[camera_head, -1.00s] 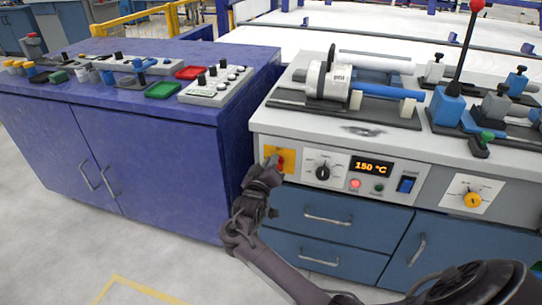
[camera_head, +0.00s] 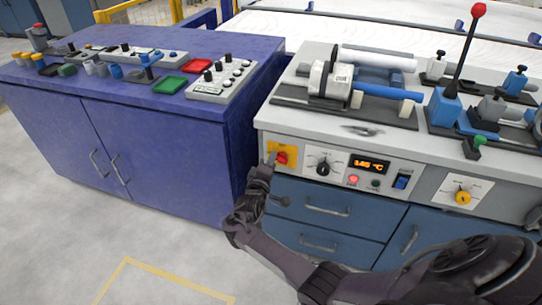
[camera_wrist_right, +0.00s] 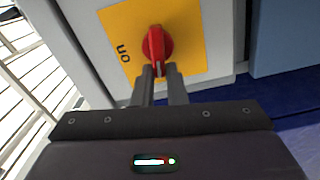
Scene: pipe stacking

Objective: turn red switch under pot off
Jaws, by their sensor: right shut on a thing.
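The red switch (camera_head: 282,157) sits on a yellow plate at the left end of the grey control panel, under the pot (camera_head: 329,80). In the right wrist view the red switch (camera_wrist_right: 156,42) shows clearly, with its handle and white mark pointing down towards my gripper. An "ON" label is on the yellow plate to its lower left. My right gripper (camera_head: 270,160) is at the switch. In the wrist view its two fingers (camera_wrist_right: 160,71) are close together around the handle's lower end. My left gripper is not in view.
A black dial (camera_head: 323,166), a temperature display (camera_head: 369,166) reading about 145 °C and a blue rocker switch (camera_head: 402,181) are to the right. A purple cabinet (camera_head: 150,150) stands close on the left. Blue drawers (camera_head: 318,205) lie below the panel.

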